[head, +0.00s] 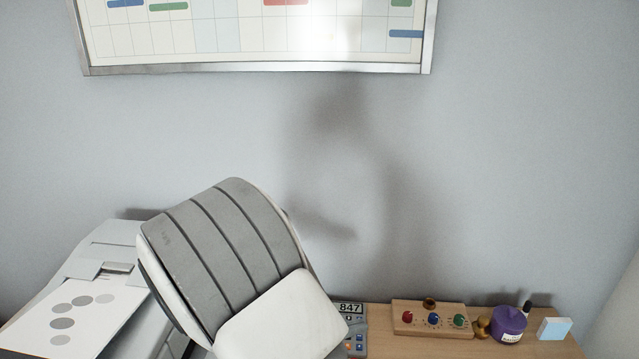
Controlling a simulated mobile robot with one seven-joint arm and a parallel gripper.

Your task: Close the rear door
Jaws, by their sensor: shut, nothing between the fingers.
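A light grey office machine (110,239), likely a printer, stands at the lower left with a printed sheet on its top. I cannot make out a rear door on it. The machine's right side is largely hidden behind my arm, which fills the lower middle of the head view. My gripper is not in view.
A wooden desk (400,347) runs along the wall at lower right. On it are a calculator (354,338), a wooden block with coloured knobs (431,320), a stamp (482,327), a purple ink bottle (509,323) and pale blue notes (554,329). A framed planner (250,68) hangs above.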

